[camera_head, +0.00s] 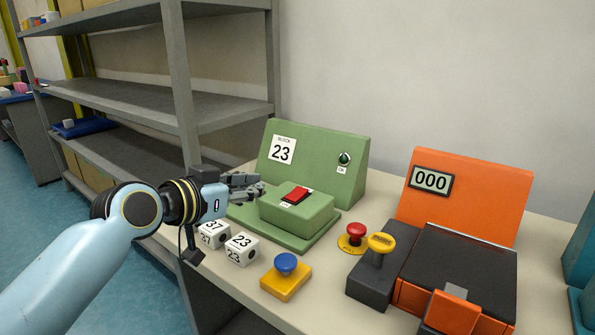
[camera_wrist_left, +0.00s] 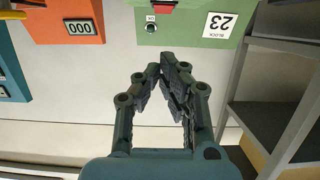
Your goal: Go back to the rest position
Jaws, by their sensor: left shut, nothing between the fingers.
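My left gripper (camera_head: 258,186) is shut and empty. In the head view it hangs in the air in front of the green box (camera_head: 330,165), just left of the red switch (camera_head: 297,195). In the left wrist view the gripper's fingers (camera_wrist_left: 160,75) meet at their tips, with the wall behind them. The green box bears a label with 23 and a small dark knob (camera_head: 344,158). Two white cubes stand below the gripper: one marked 37 (camera_head: 213,233) and one marked 23 (camera_head: 242,249). My right gripper is in neither view.
A blue button on a yellow base (camera_head: 286,277) sits at the table's front. A red button (camera_head: 355,235), a yellow-topped lever (camera_head: 381,245) and an orange machine showing 000 (camera_head: 470,192) stand to the right. Grey shelving (camera_head: 150,100) rises behind on the left.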

